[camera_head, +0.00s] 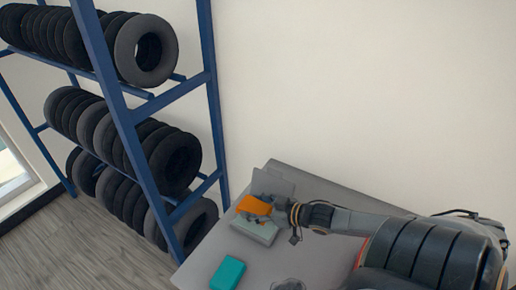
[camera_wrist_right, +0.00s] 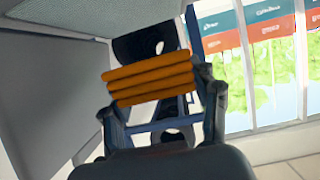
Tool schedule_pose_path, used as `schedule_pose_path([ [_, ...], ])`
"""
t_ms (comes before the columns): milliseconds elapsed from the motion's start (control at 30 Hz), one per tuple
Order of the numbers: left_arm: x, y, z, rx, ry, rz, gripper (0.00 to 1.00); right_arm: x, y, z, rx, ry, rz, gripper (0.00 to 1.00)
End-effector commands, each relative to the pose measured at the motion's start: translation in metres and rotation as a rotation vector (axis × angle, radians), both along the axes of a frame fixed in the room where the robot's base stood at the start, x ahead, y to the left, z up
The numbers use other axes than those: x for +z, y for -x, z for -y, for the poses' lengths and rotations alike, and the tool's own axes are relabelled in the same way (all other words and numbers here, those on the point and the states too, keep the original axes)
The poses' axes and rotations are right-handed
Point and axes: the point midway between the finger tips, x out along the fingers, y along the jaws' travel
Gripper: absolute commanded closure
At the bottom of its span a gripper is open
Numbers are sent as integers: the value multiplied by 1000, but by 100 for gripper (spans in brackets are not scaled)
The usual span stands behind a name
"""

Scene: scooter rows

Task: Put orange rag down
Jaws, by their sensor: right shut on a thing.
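The orange rag (camera_head: 254,206) is a small folded bundle above the grey table, near its back left side. It also shows in the right wrist view (camera_wrist_right: 150,79) as stacked orange folds between the fingers. My right gripper (camera_head: 264,203) reaches in from the right and is shut on the rag. In the right wrist view the fingers (camera_wrist_right: 155,95) press on the rag's two ends. A pale grey-green block (camera_head: 257,233) lies just below the rag in the head view; I cannot tell whether they touch. My left gripper is not in view.
A teal block (camera_head: 228,273) lies on the grey table (camera_head: 205,250) near its left edge. A blue rack (camera_head: 122,110) with several black tyres stands to the left. Bare tabletop lies between the blocks.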

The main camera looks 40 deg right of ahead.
Motion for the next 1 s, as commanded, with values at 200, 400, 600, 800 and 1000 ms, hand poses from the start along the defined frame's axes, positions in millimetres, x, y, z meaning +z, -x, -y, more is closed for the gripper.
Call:
schedule_pose_path([
  [200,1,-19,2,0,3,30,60,-16,3,13,0,2,0,71],
  [400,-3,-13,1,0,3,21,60,-42,3,11,-1,0,1,71],
  [600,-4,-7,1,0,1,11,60,-44,3,10,1,0,1,71],
  [800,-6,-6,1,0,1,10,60,-48,3,10,1,-1,1,71],
  [1000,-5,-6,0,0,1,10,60,-47,3,10,1,-1,1,17],
])
